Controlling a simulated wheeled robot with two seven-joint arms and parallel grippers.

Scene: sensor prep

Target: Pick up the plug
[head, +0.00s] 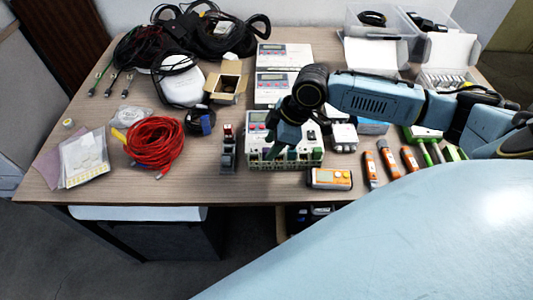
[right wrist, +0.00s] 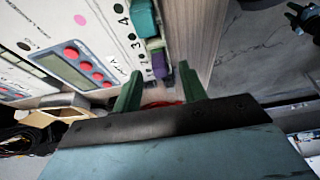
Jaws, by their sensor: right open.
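The white controller box (head: 262,130) stands near the front middle of the table, with a row of small coloured plugs along its front edge. In the right wrist view, a teal plug (right wrist: 144,18) and a purple plug (right wrist: 159,66) sit on the box's edge (right wrist: 110,30). Which one is meant, I cannot tell. My right gripper (head: 278,150) is over the box's front edge. Its green fingers (right wrist: 160,72) are apart, with the purple plug showing between and beyond the tips. Contact is unclear. A dark jointed part at the wrist view's top right may be my left gripper (right wrist: 304,18).
An orange-and-white meter (head: 330,178) lies right of the box, with several orange tools (head: 388,158) beyond. A dark upright part (head: 228,150) and a red cable coil (head: 155,143) are on the left. Bare table (head: 205,183) shows at the front left.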

